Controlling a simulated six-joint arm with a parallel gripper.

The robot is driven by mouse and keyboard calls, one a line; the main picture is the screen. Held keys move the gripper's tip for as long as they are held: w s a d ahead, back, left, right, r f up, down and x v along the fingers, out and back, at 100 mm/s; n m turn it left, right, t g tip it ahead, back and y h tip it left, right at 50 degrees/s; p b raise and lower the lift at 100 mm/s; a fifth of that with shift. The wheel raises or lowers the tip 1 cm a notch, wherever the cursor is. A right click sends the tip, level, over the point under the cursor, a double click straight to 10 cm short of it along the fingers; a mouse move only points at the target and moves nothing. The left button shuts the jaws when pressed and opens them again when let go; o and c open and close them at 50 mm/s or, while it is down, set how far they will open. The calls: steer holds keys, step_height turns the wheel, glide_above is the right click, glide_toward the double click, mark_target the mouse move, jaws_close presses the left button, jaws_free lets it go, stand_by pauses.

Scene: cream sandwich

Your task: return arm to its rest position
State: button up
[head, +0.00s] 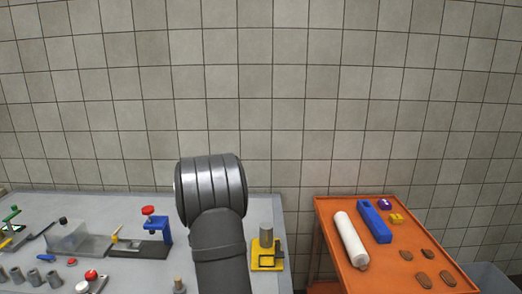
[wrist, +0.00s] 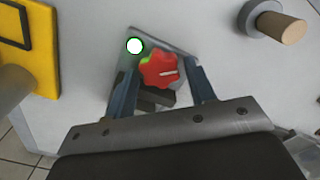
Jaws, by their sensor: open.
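My gripper (wrist: 157,70) is open in the wrist view, with one blue-grey finger on each side of a red lobed knob (wrist: 158,70). The knob sits on a grey plate with a round white, green-rimmed spot (wrist: 134,45). Nothing is seen gripped; whether the fingers touch the knob or hover above it I cannot tell. In the head view my dark arm rises in the middle of the picture, and its gripper end is hidden.
A yellow device with a grey cylinder (head: 266,258) stands right of my arm; its yellow part (wrist: 40,50) is left in the wrist view. A wooden-topped peg (wrist: 285,27) is at right. A red-knobbed blue press (head: 157,228) and an orange cart (head: 325,232) flank my arm.

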step_height(320, 180, up, 7)
steer(key=shift+f, duration=0.2)
stand_by(1.9)
